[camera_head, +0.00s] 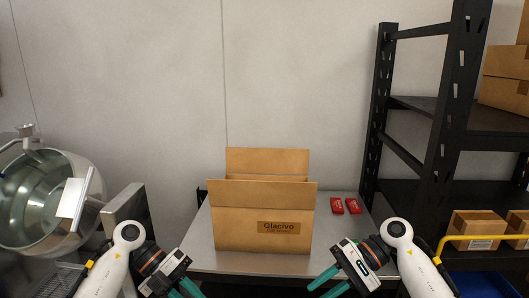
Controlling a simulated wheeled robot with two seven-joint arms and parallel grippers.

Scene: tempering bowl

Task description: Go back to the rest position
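My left gripper (184,291) is at the bottom edge of the view, left of the cardboard box, and its teal fingertips are cut off by the edge. I see nothing held in it, but how far its fingers are apart is not clear. My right gripper (322,288) is at the bottom, right of the box and in front of the table. Its two teal fingers are apart with nothing between them. Both grippers are clear of the box.
An open-topped cardboard box (245,228) stands on a grey table (345,232). Two red packets (337,206) (353,206) lie right of it. A tilted metal bowl machine (40,190) stands left. A black shelf rack (447,120) with cartons (470,229) stands right.

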